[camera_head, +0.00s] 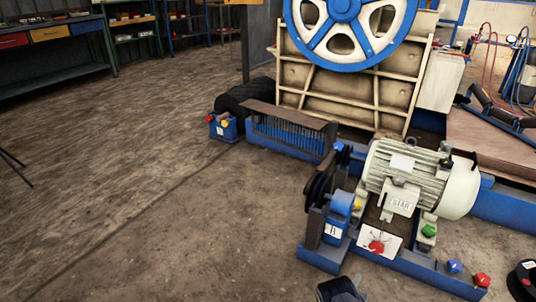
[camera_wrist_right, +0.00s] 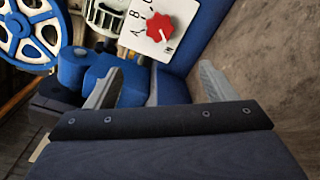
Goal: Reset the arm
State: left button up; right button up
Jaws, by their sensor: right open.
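My right gripper (camera_head: 341,289) shows as a dark shape at the bottom edge of the head view, just in front of the blue motor base. In the right wrist view its two grey fingers (camera_wrist_right: 160,72) are spread wide with nothing held between them. A red star-shaped knob (camera_head: 376,247) sits on a white plate on the motor base. In the wrist view the red knob (camera_wrist_right: 161,27) and its plate, marked with letters, lie beyond the fingers, apart from them. My left gripper is not in view.
A cream motor (camera_head: 405,180) stands on the blue base (camera_head: 400,268), with yellow, green, blue and red knobs around it. The crusher with its blue-rimmed flywheel (camera_head: 347,10) stands behind. A workbench (camera_head: 50,33) is at far left. The floor (camera_head: 130,170) at left is clear.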

jog(key=w+d+r+m+g+y, duration=0.1)
jog(key=w+d+r+m+g, duration=0.1)
jog(key=r+m, duration=0.35)
jog(key=w+d+r+m+g+y, duration=0.1)
jog(key=w+d+r+m, duration=0.15)
jog(key=r, duration=0.65)
jog(key=w+d+r+m+g+y, duration=0.15)
jog(key=r+m, duration=0.25)
jog(key=r, duration=0.4)
jog(key=s+a+r+m+g+y+p, duration=0.1)
jog(key=s+a+r+m+y, duration=0.15)
jog(key=s+a+r, duration=0.45)
jog(key=s+a+r+m+y, duration=0.2)
jog(key=s+r+y, duration=0.15)
jog(key=r, duration=0.85)
jog(key=s+a+r+m+g+y, duration=0.1)
jog(key=s+a+r, duration=0.15)
jog(key=s, duration=0.65)
jog(key=s+a+r+m+g+y, duration=0.15)
jog(key=s+a, duration=0.25)
jog(key=s, duration=0.5)
jog(key=s+a+r+g+y, duration=0.1)
jog(key=s+a, duration=0.3)
jog(key=s, duration=0.6)
notch_tip(320, 180, up, 38)
jog(key=p, duration=3.8)
jog(key=shift+p, duration=0.3)
